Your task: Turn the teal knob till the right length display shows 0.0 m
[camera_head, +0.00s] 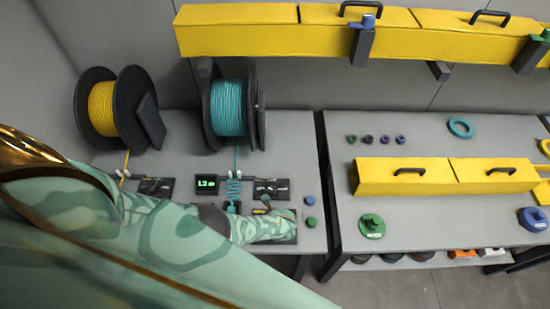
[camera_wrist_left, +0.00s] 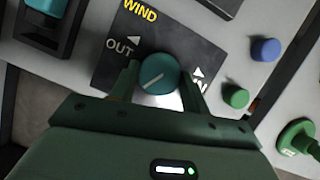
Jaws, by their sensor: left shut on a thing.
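The teal knob (camera_wrist_left: 157,73) sits on a dark panel (camera_wrist_left: 112,62) marked WIND, with OUT to its left and IN to its right in the left wrist view. Its white pointer line is tilted. My left gripper (camera_wrist_left: 161,80) is shut on the knob, one finger on each side. In the head view my left arm crosses the bench and its hand (camera_head: 272,222) covers most of that panel. A lit green length display (camera_head: 206,184) reads about 1.2 or 1.3 m; the small digits are hard to tell apart. My right gripper is not in view.
A teal reel (camera_head: 229,108) and a yellow reel (camera_head: 101,108) stand at the back. Teal fibre coils (camera_head: 234,190) lie beside the display. A blue button (camera_wrist_left: 265,49) and a green button (camera_wrist_left: 236,97) stand right of the panel. A second bench (camera_head: 420,220) is further right.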

